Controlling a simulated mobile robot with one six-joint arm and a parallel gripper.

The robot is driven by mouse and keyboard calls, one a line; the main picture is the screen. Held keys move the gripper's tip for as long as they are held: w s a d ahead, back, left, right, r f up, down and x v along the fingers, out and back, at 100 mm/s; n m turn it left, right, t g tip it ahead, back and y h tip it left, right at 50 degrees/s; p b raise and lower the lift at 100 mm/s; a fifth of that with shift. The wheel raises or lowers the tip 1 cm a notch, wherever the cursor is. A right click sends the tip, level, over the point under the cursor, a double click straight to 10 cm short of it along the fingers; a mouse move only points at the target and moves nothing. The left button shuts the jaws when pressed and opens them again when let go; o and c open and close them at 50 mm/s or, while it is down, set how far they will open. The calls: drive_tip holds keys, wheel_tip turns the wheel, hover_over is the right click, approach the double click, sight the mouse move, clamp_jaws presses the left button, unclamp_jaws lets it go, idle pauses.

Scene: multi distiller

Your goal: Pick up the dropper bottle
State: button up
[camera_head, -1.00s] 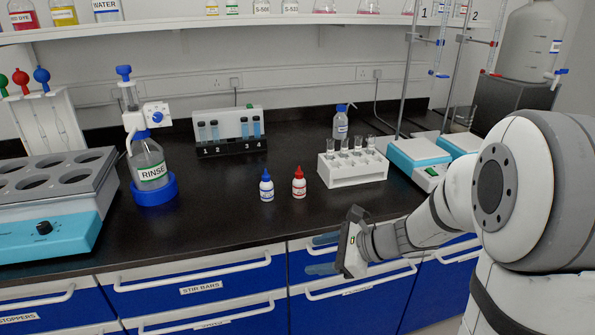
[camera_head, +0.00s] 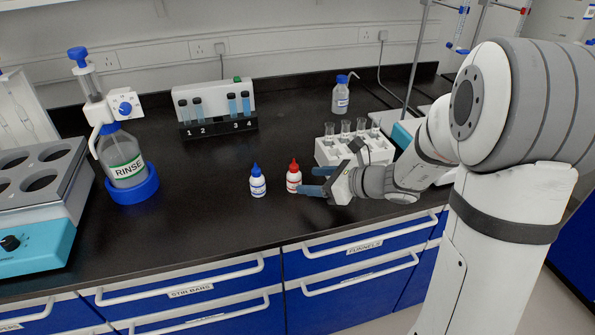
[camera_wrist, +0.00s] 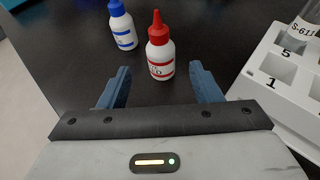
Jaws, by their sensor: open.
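Two small white dropper bottles stand upright on the black bench. One is the red-capped dropper bottle (camera_head: 293,178), which also shows in the wrist view (camera_wrist: 160,52). The other is the blue-capped dropper bottle (camera_head: 257,182), standing to its left and also in the wrist view (camera_wrist: 122,27). My gripper (camera_head: 308,181) is open and empty, just right of the red-capped bottle. In the wrist view its two blue fingers (camera_wrist: 160,80) are spread, and the red-capped bottle stands ahead, lined up with the gap between them. The labels are too small to read fully.
A white numbered rack (camera_head: 330,152) with glass tubes stands close behind my gripper, at right in the wrist view (camera_wrist: 268,88). A RINSE bottle (camera_head: 122,160) stands in a blue ring at left. A vial holder (camera_head: 218,128) is at the back.

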sight(300, 180)
drive_tip(key=x, duration=0.6)
drive_tip(key=shift+w+a+f, duration=0.1)
drive_tip(key=shift+w+f, duration=0.05)
drive_tip(key=shift+f, duration=0.15)
drive_tip(key=c, duration=0.9)
